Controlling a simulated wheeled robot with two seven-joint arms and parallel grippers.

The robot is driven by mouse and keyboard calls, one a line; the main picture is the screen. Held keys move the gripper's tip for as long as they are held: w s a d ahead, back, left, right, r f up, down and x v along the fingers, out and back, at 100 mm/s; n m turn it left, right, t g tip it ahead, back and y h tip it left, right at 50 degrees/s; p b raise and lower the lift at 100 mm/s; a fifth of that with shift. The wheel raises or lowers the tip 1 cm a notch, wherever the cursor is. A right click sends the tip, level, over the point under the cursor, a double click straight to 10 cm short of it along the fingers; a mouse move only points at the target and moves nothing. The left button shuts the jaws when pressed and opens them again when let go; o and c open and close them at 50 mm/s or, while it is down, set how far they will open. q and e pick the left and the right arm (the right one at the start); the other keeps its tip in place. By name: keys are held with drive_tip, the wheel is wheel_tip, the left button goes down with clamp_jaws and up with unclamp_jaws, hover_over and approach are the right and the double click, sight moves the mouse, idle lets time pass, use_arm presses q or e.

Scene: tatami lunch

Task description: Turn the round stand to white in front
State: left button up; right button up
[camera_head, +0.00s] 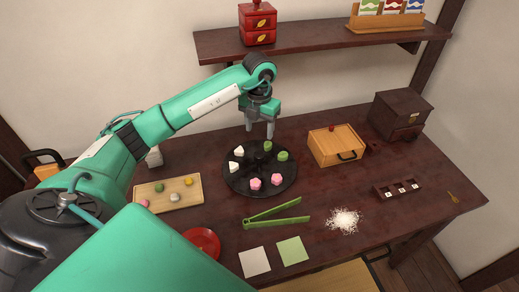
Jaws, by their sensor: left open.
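The round stand (260,190) is a black disc lying on the dark wooden table. White sweets (235,159) sit on its left side, one toward the back left and one toward the front left. Pink sweets (264,182) sit at its front edge. Green sweets (275,151) sit at its back right. A dark knob (267,146) stands near its middle. My left gripper (260,136) points down over the back of the stand, open, with its two fingers apart. Whether the fingertips touch the stand I cannot tell. My right gripper is not in view.
A wooden tray (188,204) with small sweets lies left of the stand. Green tongs (276,218) lie in front. A wooden box (336,140) stands to the right. A red plate (205,236), paper squares (255,262) and white powder (344,220) are nearer the front edge. A shelf (300,45) hangs behind.

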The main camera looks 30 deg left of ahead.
sight(259, 154)
use_arm(q)
wheel_tip(259, 154, down, 10)
drive_tip(key=shift+p, duration=0.55)
drive_tip(key=shift+f, duration=0.8)
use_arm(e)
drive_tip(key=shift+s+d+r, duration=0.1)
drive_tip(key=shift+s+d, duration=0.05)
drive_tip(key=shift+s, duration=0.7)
use_arm(q)
drive_tip(key=shift+c, duration=0.5)
clamp_jaws()
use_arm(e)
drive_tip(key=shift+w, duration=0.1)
use_arm(q)
drive_tip(key=shift+a, duration=0.1)
